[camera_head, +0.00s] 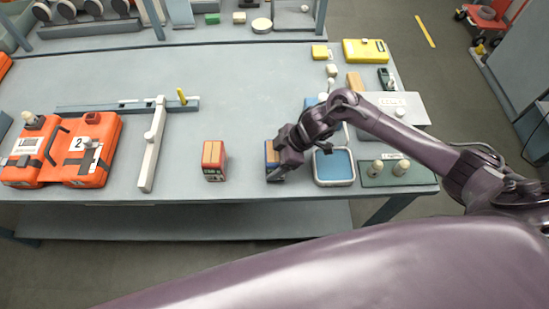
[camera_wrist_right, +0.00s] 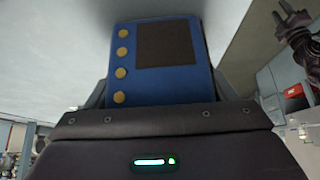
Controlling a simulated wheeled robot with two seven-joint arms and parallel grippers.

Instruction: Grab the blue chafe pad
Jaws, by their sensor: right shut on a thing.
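My right gripper (camera_head: 274,172) reaches down to the front of the table and is shut on a blue block (camera_wrist_right: 160,57). In the right wrist view the block's blue face carries a column of yellow round studs and a dark square patch. In the head view its brown top and a little blue side (camera_head: 270,158) show, partly hidden by my gripper. It appears to be the blue chafe pad, though no label shows. Whether it touches the table is unclear. My left gripper is not in the head view.
A similar orange block with a brown top (camera_head: 213,160) stands to the left. A tray with a blue inside (camera_head: 334,165) and a green board with pale knobs (camera_head: 400,180) lie close on the right. Orange cases (camera_head: 85,165) and a grey bar (camera_head: 152,145) are at left.

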